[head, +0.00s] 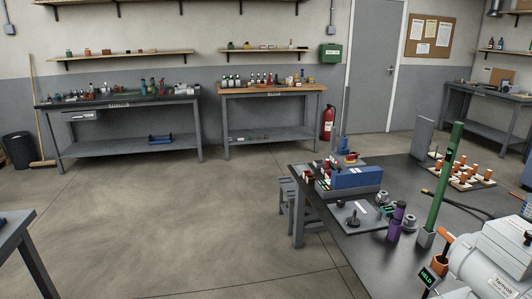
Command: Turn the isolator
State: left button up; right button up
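Neither of my grippers shows in the head view. I cannot pick out the isolator for certain. A small red and yellow item (349,158) stands on the dark workbench (455,222) at the right, behind a blue box, too small to make out. A pale grey machine (492,262) stands at the bottom right, partly cut off by the frame edge.
Open floor (190,225) lies left. Two benches and a red extinguisher (327,122) line the back wall.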

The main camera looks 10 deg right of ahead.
aim_at(350, 157)
jog(key=i+j+z, duration=0.1)
jog(key=i+z, duration=0.3)
jog(key=i+j+z, duration=1.5)
jog(key=j+z, duration=0.15)
jog(key=j, duration=0.25)
